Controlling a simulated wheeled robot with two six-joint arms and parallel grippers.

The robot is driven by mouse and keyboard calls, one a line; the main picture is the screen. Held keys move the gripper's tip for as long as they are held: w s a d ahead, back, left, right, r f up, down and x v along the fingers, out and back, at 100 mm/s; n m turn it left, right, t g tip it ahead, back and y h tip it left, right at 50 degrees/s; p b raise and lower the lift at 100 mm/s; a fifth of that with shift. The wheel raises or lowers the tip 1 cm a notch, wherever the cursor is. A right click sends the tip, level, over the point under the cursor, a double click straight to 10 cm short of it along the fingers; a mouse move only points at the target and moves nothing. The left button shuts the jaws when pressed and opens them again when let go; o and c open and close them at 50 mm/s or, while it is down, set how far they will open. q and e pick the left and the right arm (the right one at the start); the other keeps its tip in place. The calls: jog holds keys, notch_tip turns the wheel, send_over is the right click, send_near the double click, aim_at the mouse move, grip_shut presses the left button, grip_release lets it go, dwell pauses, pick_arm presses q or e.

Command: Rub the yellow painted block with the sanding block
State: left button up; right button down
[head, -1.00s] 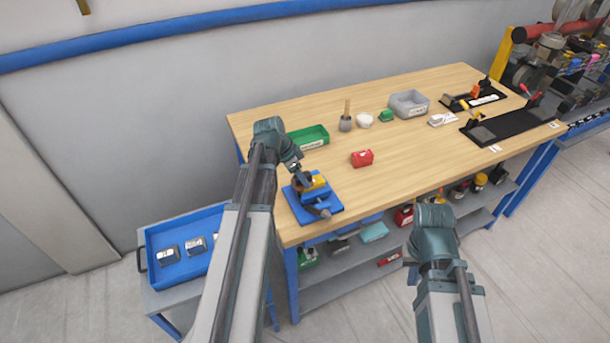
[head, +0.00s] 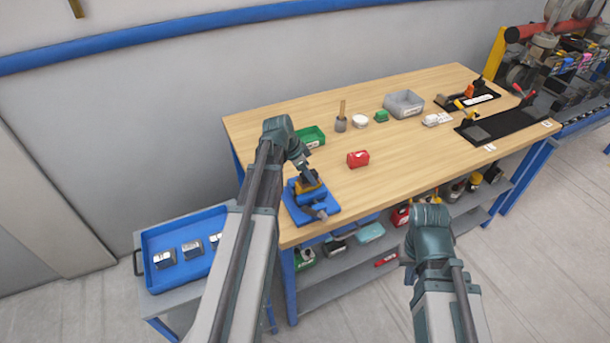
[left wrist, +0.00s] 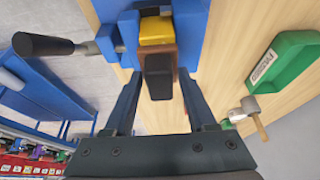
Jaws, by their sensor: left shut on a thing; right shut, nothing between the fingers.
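The yellow painted block (left wrist: 157,30) is held in a blue vise (left wrist: 190,15) at the table's near left corner. In the head view the vise (head: 325,214) shows, with the block mostly hidden by my left gripper. The sanding block (left wrist: 158,78), dark with a brown edge, is between the fingers of my left gripper (left wrist: 158,85), shut on it. It lies against or just over the yellow block's near part; contact is unclear. My left gripper (head: 309,180) is above the vise. My right arm is at the lower right; its fingers are not visible.
A green tray (left wrist: 285,70) lies beside the vise. A blue tray (head: 178,283) with several metal blocks is at left. The table's middle is mostly clear.

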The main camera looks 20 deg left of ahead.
pick_arm(q)
jog(key=shift+w+d, duration=0.55)
jog(key=shift+w, duration=0.15)
jog(key=shift+w+d, duration=0.5)
jog(key=shift+w, duration=0.2)
jog(key=shift+r, duration=0.1)
notch_tip(320, 180, up, 6)
jog(key=p, duration=0.6)
notch_tip(320, 180, up, 3)
jog(key=p, duration=0.3)
jog(key=shift+s, duration=0.1)
